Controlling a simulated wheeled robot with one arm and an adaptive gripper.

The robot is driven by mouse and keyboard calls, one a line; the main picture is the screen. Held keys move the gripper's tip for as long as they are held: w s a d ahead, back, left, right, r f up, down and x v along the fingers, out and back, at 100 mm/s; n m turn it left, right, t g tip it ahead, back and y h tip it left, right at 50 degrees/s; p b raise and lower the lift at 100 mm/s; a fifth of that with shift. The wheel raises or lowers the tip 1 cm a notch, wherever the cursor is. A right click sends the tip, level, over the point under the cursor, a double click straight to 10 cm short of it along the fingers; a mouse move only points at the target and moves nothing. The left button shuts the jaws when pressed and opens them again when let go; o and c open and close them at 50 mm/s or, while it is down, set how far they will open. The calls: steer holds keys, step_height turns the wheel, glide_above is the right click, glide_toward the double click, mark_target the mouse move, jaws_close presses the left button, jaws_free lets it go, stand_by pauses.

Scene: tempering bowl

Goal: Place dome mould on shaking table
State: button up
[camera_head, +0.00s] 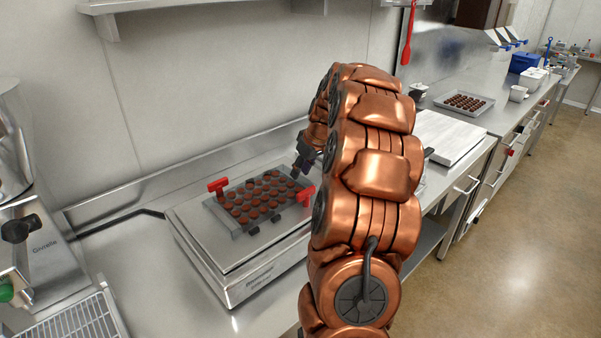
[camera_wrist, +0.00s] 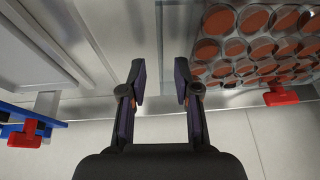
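The dome mould (camera_head: 262,202), a clear tray of round brown pieces, lies on top of the shaking table (camera_head: 262,278), a low metal box on the counter. Red clamps (camera_head: 217,187) show at opposite sides of the mould. My gripper (camera_head: 302,162) is beside the mould's far right end, partly hidden by my arm. In the wrist view my gripper (camera_wrist: 160,88) has its two fingers apart with nothing between them. The mould (camera_wrist: 262,45) fills the upper right there, to the right of the fingers, with a red clamp (camera_wrist: 281,96) at its edge.
A steel machine (camera_head: 25,190) stands at the left. A white board (camera_head: 447,137) and a tray of brown pieces (camera_head: 464,102) lie on the counter to the right. The wall runs close behind. In the wrist view, a blue-edged object with a red part (camera_wrist: 25,134) is at lower left.

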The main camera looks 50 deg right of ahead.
steer(key=b+v, duration=0.2)
steer(key=v, duration=0.9)
steer(key=shift+a, duration=0.1)
steer(key=s+a+f+n+g+y, duration=0.1)
steer(key=s+a+f+g, duration=0.1)
steer(key=a, duration=1.1)
steer(key=s+a+f+g, duration=0.1)
steer(key=s+a+f, duration=0.15)
steer(key=a, duration=1.15)
steer(key=s+a+f+g, duration=0.1)
steer(key=s+a+f, duration=0.2)
steer(key=s, duration=0.4)
steer(key=s+a+f+g+h, duration=0.1)
steer(key=s+a+f, duration=0.2)
steer(key=s+a, duration=0.2)
steer(key=s+a+f+g, duration=0.1)
steer(key=s+a+f, duration=0.2)
steer(key=s, duration=0.8)
steer(key=shift+a+f, duration=0.2)
steer(key=shift+a, duration=0.35)
steer(key=shift+d, duration=0.1)
